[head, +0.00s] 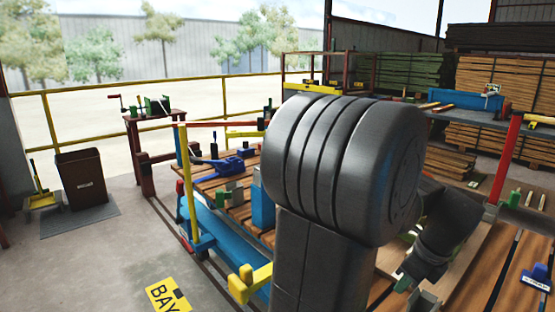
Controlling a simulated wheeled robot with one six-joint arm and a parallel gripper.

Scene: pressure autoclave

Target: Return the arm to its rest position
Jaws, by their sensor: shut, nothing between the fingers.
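My arm fills the middle of the head view, with a large dark ribbed joint and a thick link below it. A further dark part of my arm shows at the lower right, angled down over the slatted wooden deck (480,262). I cannot make out my gripper's fingers in this view. My arm hides much of the deck's middle and whatever lies behind it. No autoclave can be made out.
A blue-sided slatted bench (215,183) carries a blue tool (222,164). Yellow bars (248,283) stick out near its front. A brown bin (82,180) stands at the left. Timber stacks (497,85) stand behind right. The left floor is mostly clear.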

